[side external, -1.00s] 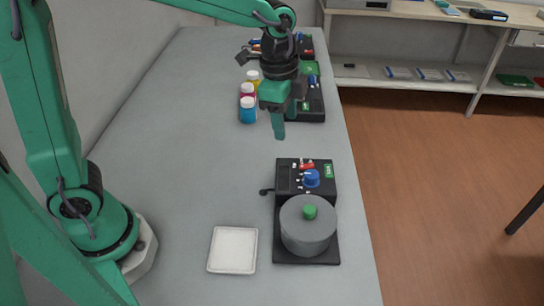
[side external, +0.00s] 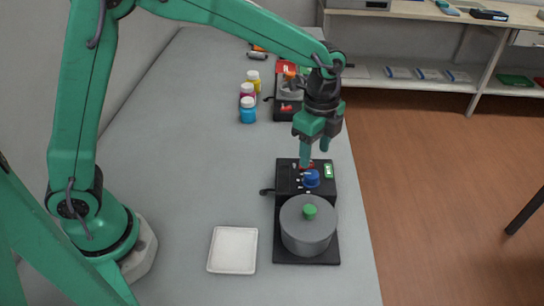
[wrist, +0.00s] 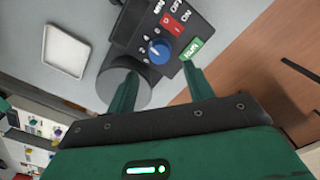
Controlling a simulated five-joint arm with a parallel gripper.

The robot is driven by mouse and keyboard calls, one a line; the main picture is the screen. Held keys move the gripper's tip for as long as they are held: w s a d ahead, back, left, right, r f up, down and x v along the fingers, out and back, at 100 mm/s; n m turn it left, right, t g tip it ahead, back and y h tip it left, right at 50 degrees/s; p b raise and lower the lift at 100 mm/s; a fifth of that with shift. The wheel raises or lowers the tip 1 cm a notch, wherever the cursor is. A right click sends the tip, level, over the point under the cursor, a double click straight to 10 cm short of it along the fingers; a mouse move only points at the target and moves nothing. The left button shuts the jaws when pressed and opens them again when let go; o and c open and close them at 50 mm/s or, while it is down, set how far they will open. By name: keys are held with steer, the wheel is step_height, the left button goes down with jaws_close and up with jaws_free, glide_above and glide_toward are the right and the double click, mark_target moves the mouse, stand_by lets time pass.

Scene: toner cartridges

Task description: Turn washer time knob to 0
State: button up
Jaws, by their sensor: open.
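The washer is a black unit with a round grey lidded drum (side external: 309,233) topped by a green knob (side external: 310,212). Its blue time knob (side external: 311,178) sits on the black control panel (side external: 287,180), beside a red switch and a green label. My gripper (side external: 315,158) is open and empty, fingers pointing down, near the panel's far edge. In the wrist view its fingers (wrist: 163,88) are apart, with the knob beyond and between them.
A white square tray (side external: 232,250) lies left of the washer. Yellow, magenta and blue bottles (side external: 248,104) stand farther back. Another black device (side external: 287,100) is behind my gripper. The table's right edge runs close beside the washer; the middle left is clear.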

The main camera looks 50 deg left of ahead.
mark_target(312, 174)
steer(key=shift+f, duration=3.3)
steer(key=c, duration=1)
